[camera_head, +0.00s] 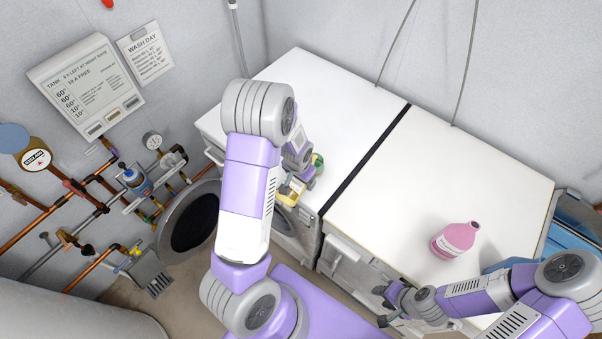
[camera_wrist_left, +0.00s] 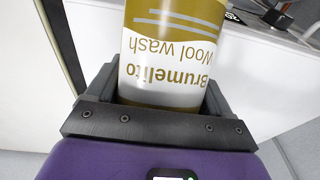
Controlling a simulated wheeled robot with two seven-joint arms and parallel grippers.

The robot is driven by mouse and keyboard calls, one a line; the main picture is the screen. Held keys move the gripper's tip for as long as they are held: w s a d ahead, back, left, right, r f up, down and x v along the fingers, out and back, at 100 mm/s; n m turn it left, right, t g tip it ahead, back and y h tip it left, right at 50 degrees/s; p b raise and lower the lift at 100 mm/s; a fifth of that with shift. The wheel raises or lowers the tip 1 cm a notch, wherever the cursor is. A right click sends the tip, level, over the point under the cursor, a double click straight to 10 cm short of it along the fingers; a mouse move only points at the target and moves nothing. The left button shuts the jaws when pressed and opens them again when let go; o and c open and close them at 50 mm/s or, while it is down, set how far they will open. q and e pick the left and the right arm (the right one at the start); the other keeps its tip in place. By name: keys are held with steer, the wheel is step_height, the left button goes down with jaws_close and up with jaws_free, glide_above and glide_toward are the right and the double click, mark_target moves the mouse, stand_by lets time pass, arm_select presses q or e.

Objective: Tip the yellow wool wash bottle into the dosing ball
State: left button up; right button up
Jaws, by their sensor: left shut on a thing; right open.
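The yellow wool wash bottle (camera_head: 290,193) is small and partly covered by my left arm in the head view, at the front edge of the left white top. In the left wrist view the bottle (camera_wrist_left: 172,60) fills the middle, its "Brumelito Wool wash" label upside down in that picture. My left gripper (camera_wrist_left: 160,100) is shut on it, a finger on each side. A green rounded thing (camera_head: 318,164), perhaps the dosing ball, shows just beyond my left gripper; its opening is not clear. My right gripper (camera_head: 382,305) is open and empty, near the front of the right white unit.
A pink bottle (camera_head: 455,240) stands on the right white top (camera_head: 430,170). A dark gap (camera_head: 365,155) separates the two tops. A blue tub (camera_head: 570,222) is at the far right. Pipes and valves line the left wall. Much of both tops is bare.

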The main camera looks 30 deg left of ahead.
arm_select(q)
steer(key=shift+s+f+g, duration=0.1)
steer(key=shift+g, duration=0.2)
steer(key=shift+s+r+g+p, duration=0.25)
steer(key=shift+r+g+p, duration=0.35)
steer(key=shift+p, duration=0.7)
steer(key=shift+s+r+g+p, duration=0.3)
steer(key=shift+g+p, duration=0.4)
steer(key=shift+p, duration=0.6)
steer(key=shift+s+a+r+g+y+p, duration=0.15)
steer(key=shift+r+g+y+p, duration=0.15)
steer(key=shift+r+g+p, duration=0.75)
steer(key=shift+f, duration=0.15)
steer(key=shift+f+b, duration=0.1)
steer(key=shift+b, duration=0.3)
steer(key=f+t+b, duration=0.1)
steer(key=t+b, duration=0.1)
steer(key=b, duration=0.1)
steer(key=w+f+t+b, duration=0.1)
steer(key=f+t+b, duration=0.1)
steer(key=b, duration=0.1)
steer(key=shift+f, duration=0.25)
steer(key=shift+w+t+b, duration=0.2)
steer(key=shift+t+b, duration=0.15)
steer(key=shift+b, duration=0.15)
